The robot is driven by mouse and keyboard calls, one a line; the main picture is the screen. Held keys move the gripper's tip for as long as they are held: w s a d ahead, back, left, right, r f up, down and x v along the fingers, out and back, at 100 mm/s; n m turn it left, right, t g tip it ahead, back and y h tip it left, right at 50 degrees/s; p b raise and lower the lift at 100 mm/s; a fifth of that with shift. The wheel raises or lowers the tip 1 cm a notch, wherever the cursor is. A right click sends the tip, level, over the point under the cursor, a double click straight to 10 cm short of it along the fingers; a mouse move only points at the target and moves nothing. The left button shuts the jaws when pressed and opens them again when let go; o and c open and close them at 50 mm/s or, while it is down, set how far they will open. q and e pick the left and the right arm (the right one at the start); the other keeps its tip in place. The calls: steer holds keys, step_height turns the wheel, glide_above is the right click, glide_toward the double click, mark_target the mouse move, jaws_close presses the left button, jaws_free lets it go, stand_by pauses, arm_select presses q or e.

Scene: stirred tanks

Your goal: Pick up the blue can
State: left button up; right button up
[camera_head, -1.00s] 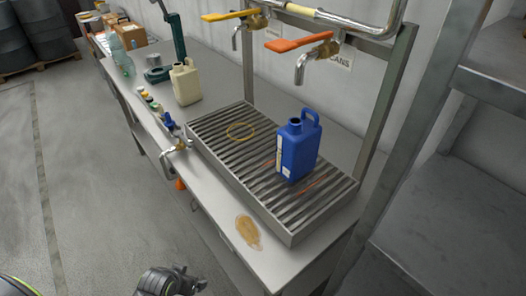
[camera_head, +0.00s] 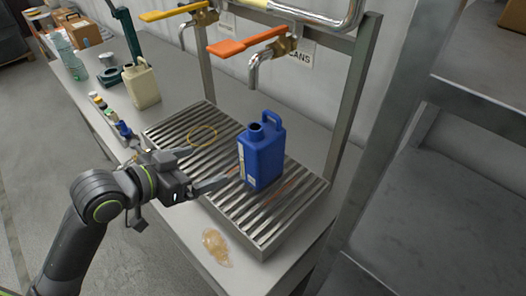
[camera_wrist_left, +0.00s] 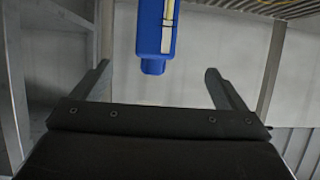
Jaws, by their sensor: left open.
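The blue can (camera_head: 262,156) stands upright on the slatted metal grate, with its open neck and handle at the top and a pale label on its left side. My left gripper (camera_head: 208,166) is open and empty, just left of the can, with its fingers pointing towards it. In the left wrist view the can (camera_wrist_left: 156,28) shows at the top, appearing neck down, between the open fingers of the left gripper (camera_wrist_left: 156,72) and seemingly beyond their tips. My right gripper is not in view.
The grate (camera_head: 262,240) sits on a bench with a brown spill (camera_head: 215,247) in front. An orange-handled tap (camera_head: 252,48) hangs above the can. A yellow ring (camera_head: 203,136) lies on the grate; a cream jug (camera_head: 143,85) stands further left. A steel post (camera_head: 352,100) rises behind right.

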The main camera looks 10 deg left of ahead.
mark_target(246, 149)
arm_select(q)
steer(key=x, duration=0.4)
steer(key=r+x, duration=0.1)
steer(key=x, duration=0.3)
steer(key=d+x, duration=0.1)
steer(key=x, duration=0.3)
steer(key=shift+r+p, duration=0.2)
steer(key=shift+p, duration=0.15)
steer(key=shift+w+d+f, duration=0.1)
steer(key=shift+w+d, duration=0.05)
steer(key=shift+w, duration=0.2)
steer(key=shift+p+x, duration=0.95)
steer(key=shift+x, duration=1.3)
steer(key=c, duration=1.4)
steer(key=shift+c, duration=1.4)
